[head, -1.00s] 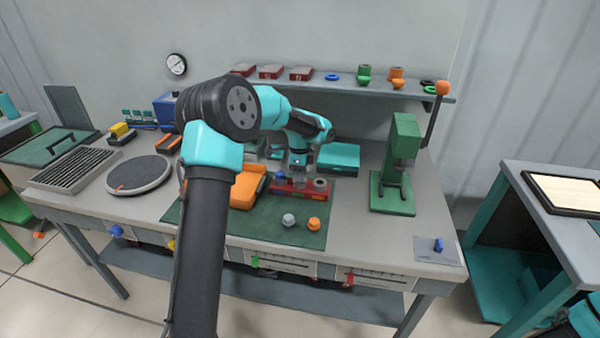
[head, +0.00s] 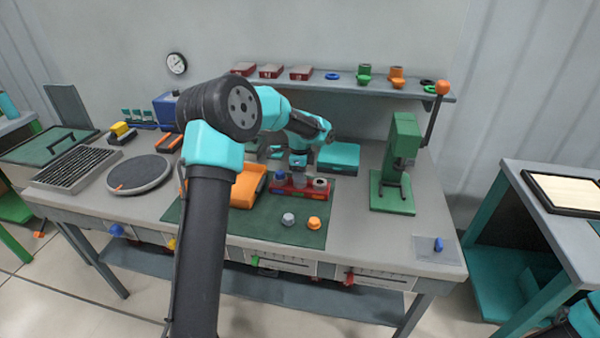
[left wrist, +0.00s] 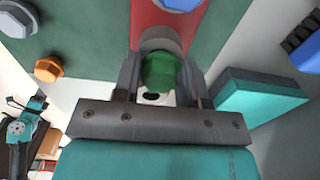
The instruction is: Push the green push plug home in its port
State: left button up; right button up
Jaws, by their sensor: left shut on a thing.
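The green push plug (left wrist: 158,72) is between the fingers of my left gripper (left wrist: 160,92) in the left wrist view. It lines up with a grey round port (left wrist: 160,44) on the red block (left wrist: 145,14). I cannot tell how deep the plug sits. In the head view my left gripper (head: 299,168) is over the red block (head: 294,190), and the green plug is hidden there. A blue plug (head: 281,174) stands at the block's left end and a grey round part (head: 320,183) at its right end. My right gripper is out of view.
A grey plug (head: 288,219) and an orange plug (head: 314,222) lie on the green mat (head: 255,228) in front of the block. An orange tray (head: 247,187) is left, a teal box (head: 339,157) behind right, and a green press (head: 394,165) farther right.

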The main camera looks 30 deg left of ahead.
pick_arm(q)
jog(key=shift+f, duration=0.3)
jog(key=o, duration=1)
jog(key=shift+r, duration=0.1)
notch_tip(320, 180, up, 17)
dwell(0.4)
jog(key=shift+r, duration=0.1)
